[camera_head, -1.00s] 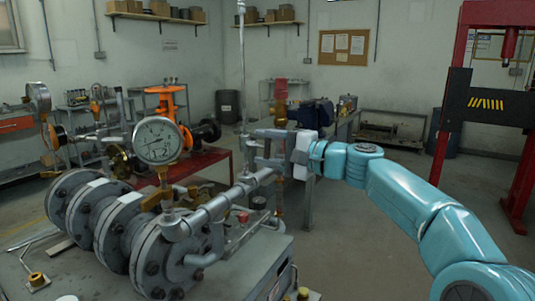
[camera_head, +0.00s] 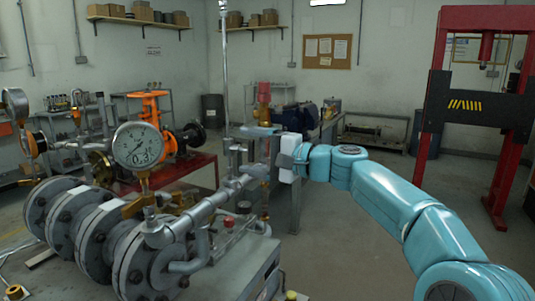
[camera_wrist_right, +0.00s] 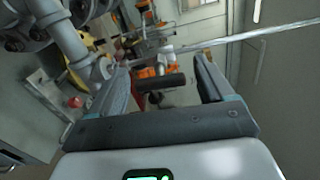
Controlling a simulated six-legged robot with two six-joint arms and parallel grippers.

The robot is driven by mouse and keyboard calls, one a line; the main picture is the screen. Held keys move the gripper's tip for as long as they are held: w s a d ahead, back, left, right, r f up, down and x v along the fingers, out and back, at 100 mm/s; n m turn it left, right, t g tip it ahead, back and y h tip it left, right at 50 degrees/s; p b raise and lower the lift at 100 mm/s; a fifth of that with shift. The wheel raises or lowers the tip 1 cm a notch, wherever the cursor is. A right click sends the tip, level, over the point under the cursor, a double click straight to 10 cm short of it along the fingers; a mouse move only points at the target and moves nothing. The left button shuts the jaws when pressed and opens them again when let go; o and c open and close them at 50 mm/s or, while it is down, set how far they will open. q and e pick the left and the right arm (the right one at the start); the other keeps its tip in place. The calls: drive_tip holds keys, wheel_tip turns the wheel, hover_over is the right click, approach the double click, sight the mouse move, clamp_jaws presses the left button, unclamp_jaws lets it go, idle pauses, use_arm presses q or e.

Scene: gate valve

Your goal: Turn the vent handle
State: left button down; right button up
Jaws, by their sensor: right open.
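My right gripper (camera_head: 256,151) comes in from the right and is open beside the upright pipe stub (camera_head: 235,157) at the end of the grey pipework (camera_head: 200,212). In the right wrist view its two fingers (camera_wrist_right: 160,76) stand apart. A short dark bar (camera_wrist_right: 163,82) shows between them; I cannot tell its distance or whether it is the vent handle. No finger visibly grips anything. A yellow lever (camera_head: 137,206) sits on the pipework below the round gauge (camera_head: 138,146). I cannot tell for sure which part is the vent handle. My left gripper is out of view.
Large grey flanges (camera_head: 63,212) stand on the bench at the left. An orange valve (camera_head: 152,108) is on a red stand (camera_head: 190,170) behind. A red press frame (camera_head: 500,170) stands at the right. The floor (camera_head: 350,245) between bench and press is clear.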

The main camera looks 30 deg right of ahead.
drive_tip(key=b+v, duration=0.2)
drive_tip(key=v, duration=1.4)
